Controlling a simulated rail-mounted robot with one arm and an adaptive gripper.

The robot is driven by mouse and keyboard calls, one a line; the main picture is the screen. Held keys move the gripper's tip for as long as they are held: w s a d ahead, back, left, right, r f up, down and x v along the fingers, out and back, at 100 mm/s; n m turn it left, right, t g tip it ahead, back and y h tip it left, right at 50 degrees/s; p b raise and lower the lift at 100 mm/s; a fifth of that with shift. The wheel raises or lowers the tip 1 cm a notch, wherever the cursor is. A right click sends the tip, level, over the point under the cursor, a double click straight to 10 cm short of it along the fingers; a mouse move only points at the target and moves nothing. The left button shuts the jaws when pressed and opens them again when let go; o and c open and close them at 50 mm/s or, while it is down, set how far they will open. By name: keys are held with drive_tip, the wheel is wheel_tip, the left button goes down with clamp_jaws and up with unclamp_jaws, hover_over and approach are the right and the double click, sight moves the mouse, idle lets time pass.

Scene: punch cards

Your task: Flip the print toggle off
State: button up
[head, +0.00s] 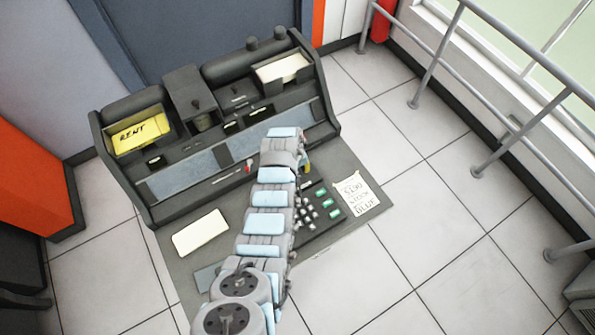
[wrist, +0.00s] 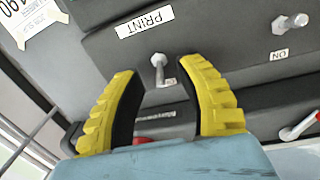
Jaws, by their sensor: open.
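The print toggle (wrist: 159,68) is a small metal lever on the dark console panel, below a white PRINT label (wrist: 145,22) in the wrist view. A small, mostly hidden tag sits at its base. My gripper (wrist: 158,85) is open, with one yellow finger on each side of the toggle and a gap to both. I cannot tell whether the fingertips reach its depth. In the head view, my arm hides the toggle, and only a bit of yellow finger (head: 307,168) shows.
The console (head: 190,255) carries a keypad (head: 318,210), a handwritten note (head: 356,194), a blank card (head: 200,232) and yellow cards (head: 140,133).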

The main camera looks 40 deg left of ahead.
drive_tip(key=shift+f, duration=0.25)
